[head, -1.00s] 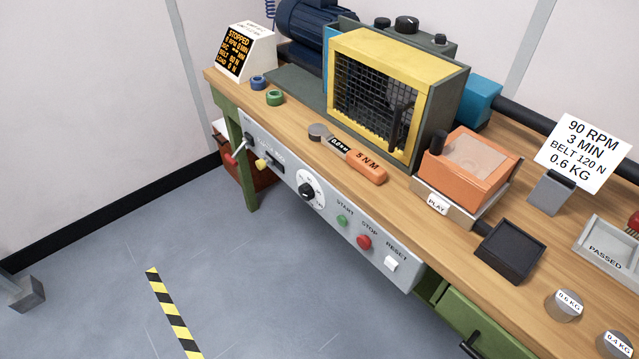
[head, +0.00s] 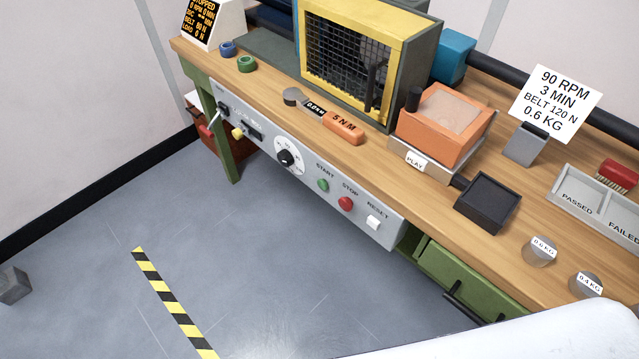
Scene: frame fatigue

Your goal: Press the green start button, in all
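The green START button (head: 323,185) is on the grey control panel (head: 300,183) along the front edge of the wooden bench. The red STOP button (head: 345,204) and the white RESET switch (head: 374,222) are to its right, and a dial (head: 287,157) is to its left. The display box (head: 205,22) at the far left end reads STOPPED in its top line. Neither of my grippers is in view. A white rounded part of my own body fills the lower right corner.
The wooden bench (head: 400,180) carries a yellow-framed mesh guard (head: 352,60), an orange box (head: 445,120), a black tray (head: 487,203), weights (head: 539,251) and a sign (head: 556,103). A green drawer (head: 465,280) is below. The floor before the panel is clear, with striped tape (head: 172,300).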

